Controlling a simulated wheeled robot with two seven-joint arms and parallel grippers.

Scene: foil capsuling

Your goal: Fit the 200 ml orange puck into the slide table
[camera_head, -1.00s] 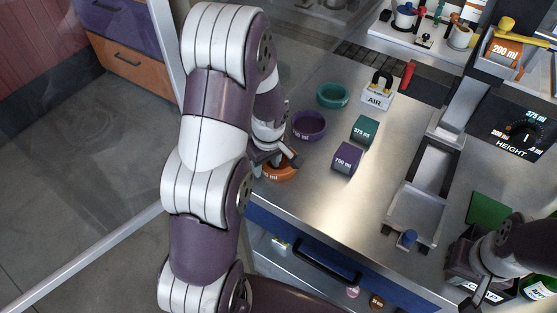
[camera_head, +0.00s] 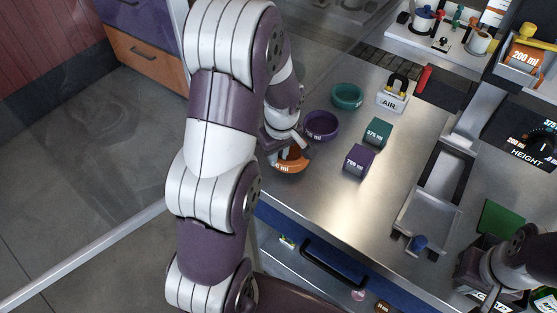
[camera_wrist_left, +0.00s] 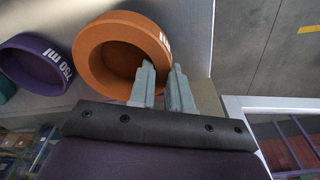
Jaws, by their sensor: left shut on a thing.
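The orange puck (camera_head: 292,162) is a round open cup at the left front edge of the steel bench. It also shows in the left wrist view (camera_wrist_left: 95,52), its lettering partly hidden. My left gripper (camera_head: 276,148) is shut on its rim; in the wrist view the fingers (camera_wrist_left: 162,85) straddle the wall. The puck looks slightly raised, but its clearance is unclear. The slide table appears to be the metal channel (camera_head: 432,205) with a blue knob (camera_head: 418,243), right of centre.
A purple ring (camera_head: 321,126) and a teal ring (camera_head: 347,96) stand behind the orange puck. Teal (camera_head: 376,132) and purple (camera_head: 359,161) labelled blocks are to its right. An AIR block (camera_head: 393,100) stands at the back. The bench front centre is clear.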

